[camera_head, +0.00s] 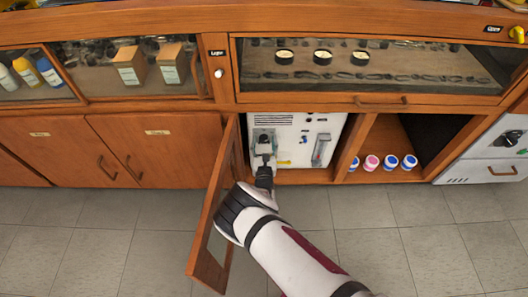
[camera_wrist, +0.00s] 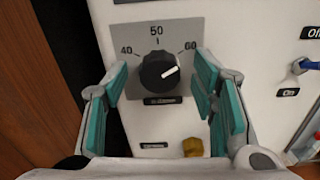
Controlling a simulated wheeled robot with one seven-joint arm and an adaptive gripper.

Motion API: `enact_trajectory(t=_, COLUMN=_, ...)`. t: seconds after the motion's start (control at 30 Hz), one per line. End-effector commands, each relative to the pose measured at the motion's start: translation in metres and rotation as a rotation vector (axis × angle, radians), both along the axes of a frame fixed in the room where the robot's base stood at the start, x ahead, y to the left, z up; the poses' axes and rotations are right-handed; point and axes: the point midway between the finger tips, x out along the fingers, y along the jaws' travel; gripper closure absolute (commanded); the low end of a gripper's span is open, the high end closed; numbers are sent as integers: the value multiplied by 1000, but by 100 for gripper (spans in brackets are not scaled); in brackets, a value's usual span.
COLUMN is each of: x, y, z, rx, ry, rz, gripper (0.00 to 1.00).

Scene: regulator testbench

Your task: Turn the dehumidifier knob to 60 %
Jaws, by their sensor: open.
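The dehumidifier (camera_head: 297,127) is a white box inside the open lower cabinet. In the wrist view its black round knob (camera_wrist: 158,73) sits on a grey dial plate (camera_wrist: 128,34) marked 40, 50 and 60. The knob's white pointer line points right and slightly up, just below the 60 label. My gripper (camera_wrist: 161,66) is open, with one teal-padded finger on each side of the knob and visible gaps between. In the head view my gripper (camera_head: 264,149) is in front of the dehumidifier's left part and hides the knob.
An open wooden door (camera_head: 212,215) stands close to the left of my arm. A blue switch (camera_wrist: 304,66) with Off and On labels and a yellow knob (camera_wrist: 193,147) are near the dial. Several small jars (camera_head: 371,162) stand in the right compartment.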

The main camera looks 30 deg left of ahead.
Motion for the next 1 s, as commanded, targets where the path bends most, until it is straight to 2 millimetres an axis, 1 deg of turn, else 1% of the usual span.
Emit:
enact_trajectory(t=0.17, x=-21, y=-11, z=0, rx=-4, ry=1, rz=2, gripper=47)
enact_trajectory(t=0.4, x=-64, y=-38, z=0, rx=-3, ry=1, rz=2, gripper=47)
enact_trajectory(t=0.6, x=-90, y=-53, z=-1, rx=-1, ry=2, rz=2, gripper=47)
enact_trajectory(t=0.8, x=-99, y=-60, z=-1, rx=-1, ry=2, rz=0, gripper=47)
enact_trajectory(t=1.0, x=-99, y=-61, z=-1, rx=0, ry=1, rz=0, gripper=47)
